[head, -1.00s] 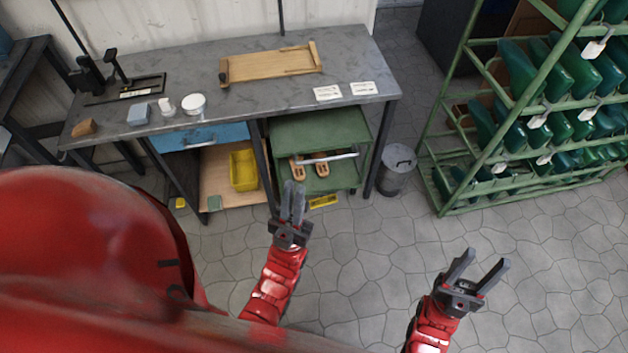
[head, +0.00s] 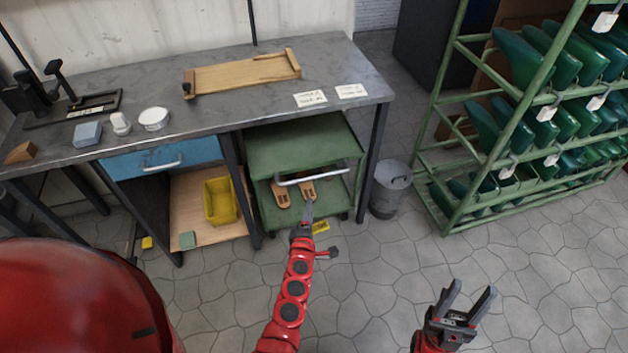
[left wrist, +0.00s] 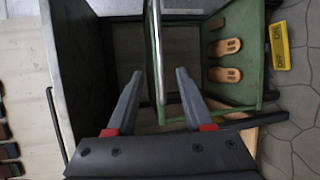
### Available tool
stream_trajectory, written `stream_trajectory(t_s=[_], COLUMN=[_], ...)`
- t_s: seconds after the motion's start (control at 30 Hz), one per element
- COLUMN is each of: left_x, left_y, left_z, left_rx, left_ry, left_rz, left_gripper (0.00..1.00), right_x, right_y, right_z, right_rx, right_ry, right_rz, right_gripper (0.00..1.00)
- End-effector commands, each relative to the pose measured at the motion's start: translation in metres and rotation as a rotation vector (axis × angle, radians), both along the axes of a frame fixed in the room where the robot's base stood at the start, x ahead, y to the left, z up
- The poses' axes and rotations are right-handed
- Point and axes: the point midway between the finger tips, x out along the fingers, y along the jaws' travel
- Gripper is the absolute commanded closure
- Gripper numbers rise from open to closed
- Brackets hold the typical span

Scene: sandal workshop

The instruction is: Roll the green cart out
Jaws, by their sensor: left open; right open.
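The green cart (head: 297,140) stands under the workbench in the head view. Its metal handle bar (head: 318,176) runs across its front, and a pair of tan sandal soles (head: 308,190) lies on its lower shelf. My left gripper (head: 308,209) is in front of the cart, just below the handle. In the left wrist view, its open fingers (left wrist: 160,72) point toward the cart's handle (left wrist: 158,50), which shows between the fingertips; I cannot tell whether they reach around it. My right gripper (head: 473,292) is open and empty over the floor at the right.
The workbench (head: 222,105) spans above the cart, its leg (head: 373,165) close to the cart's right side. A metal bin (head: 389,190) stands right of that leg. A green rack (head: 447,205) stands farther right. A yellow bin (head: 221,203) sits left of the cart. The floor in front is clear.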

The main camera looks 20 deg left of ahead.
Motion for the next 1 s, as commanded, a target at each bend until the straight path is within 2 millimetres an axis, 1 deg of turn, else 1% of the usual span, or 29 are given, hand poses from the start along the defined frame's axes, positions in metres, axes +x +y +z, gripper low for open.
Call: stream_trajectory(t_s=[0.37,0.5,0.6,0.7,0.77,0.9,1.0], left_x=[0.072,0.1,0.118,0.133,0.14,0.152,0.155], left_y=[0.015,0.02,0.025,0.027,0.029,0.032,0.033], left_z=[-0.016,-0.021,-0.026,-0.027,-0.03,-0.028,-0.028], left_rx=[0.007,0.007,0.009,0.007,0.008,0.008,0.007], left_ry=[-0.001,-0.002,-0.001,-0.002,0.001,-0.003,-0.002], left_rz=[0.001,0.002,0.003,0.004,0.004,0.005,0.006], left_gripper=[0.48,0.48,0.48,0.48,0.48,0.48,0.48], right_x=[0.0,0.0,0.0,0.0,0.0,0.0,0.0], right_y=[0.0,0.0,0.0,0.0,0.0,0.0,0.0], right_z=[-0.024,-0.038,-0.05,-0.058,-0.063,-0.069,-0.071], right_rx=[0.0,0.0,0.0,0.0,0.0,0.0,0.0], right_ry=[0.0,0.0,0.0,0.0,0.0,0.0,0.0], right_rz=[0.0,0.0,0.0,0.0,0.0,0.0,0.0], right_gripper=[0.5,0.5,0.5,0.5,0.5,0.5,0.5])
